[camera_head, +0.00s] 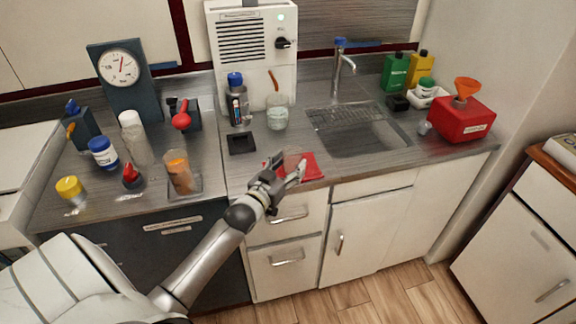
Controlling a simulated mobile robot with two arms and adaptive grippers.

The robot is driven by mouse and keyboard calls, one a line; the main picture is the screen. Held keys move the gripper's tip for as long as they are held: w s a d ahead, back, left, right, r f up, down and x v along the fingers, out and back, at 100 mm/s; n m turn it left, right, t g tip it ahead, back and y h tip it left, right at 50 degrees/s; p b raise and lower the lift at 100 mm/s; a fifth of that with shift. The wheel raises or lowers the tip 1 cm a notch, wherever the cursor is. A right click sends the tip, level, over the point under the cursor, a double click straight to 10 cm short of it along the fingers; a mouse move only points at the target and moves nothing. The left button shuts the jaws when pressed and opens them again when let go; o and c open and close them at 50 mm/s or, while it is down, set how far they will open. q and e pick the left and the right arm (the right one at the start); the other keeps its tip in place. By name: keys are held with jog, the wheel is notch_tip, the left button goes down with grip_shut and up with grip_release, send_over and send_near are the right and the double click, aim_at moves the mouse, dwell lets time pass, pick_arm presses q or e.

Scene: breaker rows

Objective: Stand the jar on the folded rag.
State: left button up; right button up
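The folded rag (313,169) is red and lies at the counter's front edge, right of the middle, partly hidden by my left gripper. My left gripper (290,165) reaches over the rag's left part with its fingers apart. A small, clear jar-like thing (292,156) shows faintly between and behind the fingertips, at the rag's left part. Its base is hidden, and I cannot tell whether the fingers press on it or whether it touches the rag. A larger glass jar (278,117) stands farther back, before the white machine. My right gripper is not in view.
A black square tray (242,143) lies left of the rag. The sink (360,135) is to the right, with a red can and orange funnel (462,118) beyond. An amber-filled glass (179,172) and several bottles crowd the left counter.

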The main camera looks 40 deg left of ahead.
pick_arm(q)
jog(key=shift+o, duration=1.1)
jog(key=s, duration=1.2)
jog(key=shift+d+r, duration=0.3)
jog(key=shift+d, duration=0.15)
